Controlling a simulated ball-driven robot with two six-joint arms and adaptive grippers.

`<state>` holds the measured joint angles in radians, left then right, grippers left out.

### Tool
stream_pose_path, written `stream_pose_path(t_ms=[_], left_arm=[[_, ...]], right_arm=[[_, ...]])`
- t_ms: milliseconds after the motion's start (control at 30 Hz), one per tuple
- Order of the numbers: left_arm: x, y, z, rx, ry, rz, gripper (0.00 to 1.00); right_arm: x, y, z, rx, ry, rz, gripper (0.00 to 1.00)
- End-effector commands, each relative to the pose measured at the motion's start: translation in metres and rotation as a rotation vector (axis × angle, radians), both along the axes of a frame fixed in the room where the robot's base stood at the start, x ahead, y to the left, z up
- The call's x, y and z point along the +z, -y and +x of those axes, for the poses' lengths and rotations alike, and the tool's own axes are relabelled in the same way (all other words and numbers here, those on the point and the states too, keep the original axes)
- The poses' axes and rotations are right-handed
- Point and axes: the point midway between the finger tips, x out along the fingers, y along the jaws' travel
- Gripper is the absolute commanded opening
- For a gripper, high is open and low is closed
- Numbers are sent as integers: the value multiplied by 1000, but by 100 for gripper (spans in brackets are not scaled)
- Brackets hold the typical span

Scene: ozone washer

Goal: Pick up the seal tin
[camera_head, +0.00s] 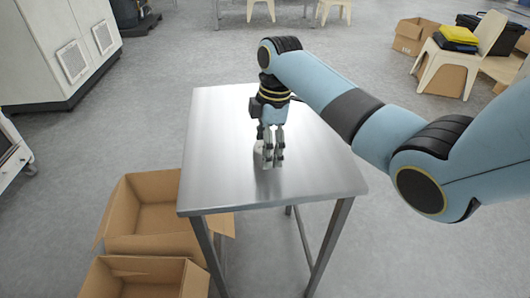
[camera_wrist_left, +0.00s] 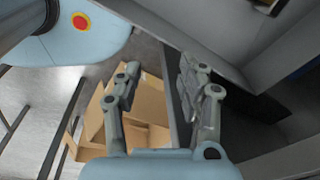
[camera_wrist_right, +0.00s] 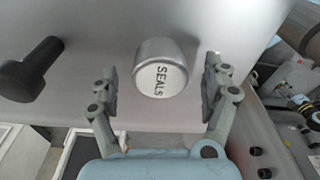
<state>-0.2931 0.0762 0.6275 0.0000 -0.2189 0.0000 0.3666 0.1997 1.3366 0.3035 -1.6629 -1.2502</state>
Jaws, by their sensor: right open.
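The seal tin (camera_wrist_right: 160,70) is a small silver-grey round tin with a white face marked "SEALS". In the right wrist view it lies between the spread fingers of my right gripper (camera_wrist_right: 161,88), with a gap on each side. In the head view my right gripper (camera_head: 268,155) points down at the metal table (camera_head: 220,190); the tin is mostly hidden there by the fingers. My left gripper (camera_wrist_left: 160,75) shows only in its own wrist view, open and empty, with cardboard boxes beyond its fingers.
A black handle-like object (camera_wrist_right: 32,70) is left of the tin in the right wrist view. Open cardboard boxes (camera_head: 125,205) stand on the floor by the table's left side. A grey cabinet (camera_head: 60,50) stands at the back left.

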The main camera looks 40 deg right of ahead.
Motion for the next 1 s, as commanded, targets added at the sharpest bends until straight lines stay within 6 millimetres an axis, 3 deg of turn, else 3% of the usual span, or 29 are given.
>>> stream_pose_path(t_ms=[133, 367, 800, 1000], left_arm=[[-1, -2, 3, -1, 4, 2, 40], [-2, -3, -9, -1, -14, 4, 40], [-2, -3, -13, 0, -20, 4, 40], [-2, -3, -10, 0, -16, 4, 40]], right_arm=[[-14, -2, 1, 1, 0, 1, 82], [-14, -2, 1, 1, 1, 0, 80], [-14, -2, 1, 1, 1, 0, 23], [-14, -2, 1, 1, 1, 1, 20]])
